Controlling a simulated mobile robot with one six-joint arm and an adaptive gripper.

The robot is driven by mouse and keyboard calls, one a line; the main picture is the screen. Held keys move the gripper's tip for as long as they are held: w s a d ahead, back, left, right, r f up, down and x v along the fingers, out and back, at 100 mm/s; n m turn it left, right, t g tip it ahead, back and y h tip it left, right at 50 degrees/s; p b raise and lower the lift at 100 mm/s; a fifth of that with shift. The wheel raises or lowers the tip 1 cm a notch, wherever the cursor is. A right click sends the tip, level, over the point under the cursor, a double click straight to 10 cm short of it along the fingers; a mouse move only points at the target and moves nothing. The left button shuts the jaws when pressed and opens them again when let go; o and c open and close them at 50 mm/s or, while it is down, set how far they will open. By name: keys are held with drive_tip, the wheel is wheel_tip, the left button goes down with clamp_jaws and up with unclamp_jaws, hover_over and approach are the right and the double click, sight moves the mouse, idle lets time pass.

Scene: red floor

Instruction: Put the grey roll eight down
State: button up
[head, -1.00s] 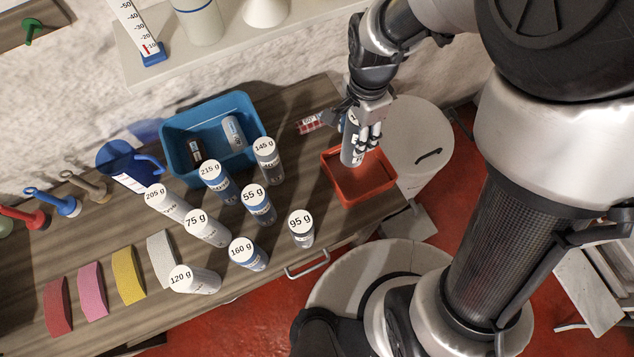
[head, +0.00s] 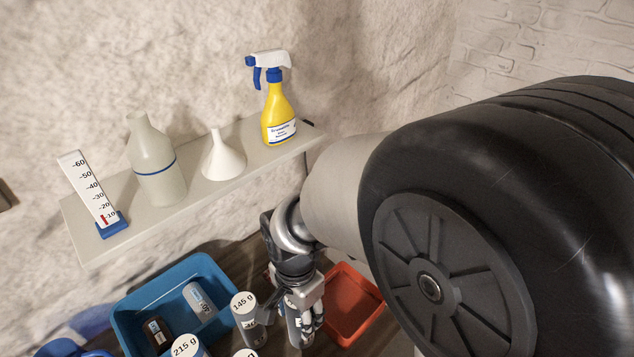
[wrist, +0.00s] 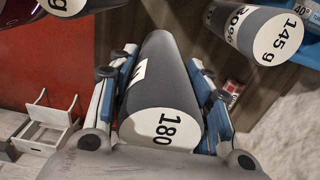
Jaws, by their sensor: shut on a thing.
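The grey roll (wrist: 160,80) is a grey cylinder with a white end marked 180 in the wrist view. My gripper (wrist: 165,95) is shut around its sides, one finger on each side. In the head view, my gripper (head: 302,318) points down with the grey roll (head: 294,332) between its fingers. It is between the 145 g cylinder and the red tray. The roll's lower end is cut off or hidden in the head view, so I cannot tell whether it touches the table.
The 145 g cylinder (head: 247,325) stands close left of my gripper; it also shows in the wrist view (wrist: 262,35). A red tray (head: 350,312) lies to the right. A blue bin (head: 128,318) holds two cylinders. A shelf (head: 190,205) carries bottles and a funnel.

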drive_tip(key=shift+f+b, duration=0.9)
drive_tip(key=shift+f, duration=2.7)
drive_tip(key=o, duration=1.2)
drive_tip(key=shift+c, duration=0.2)
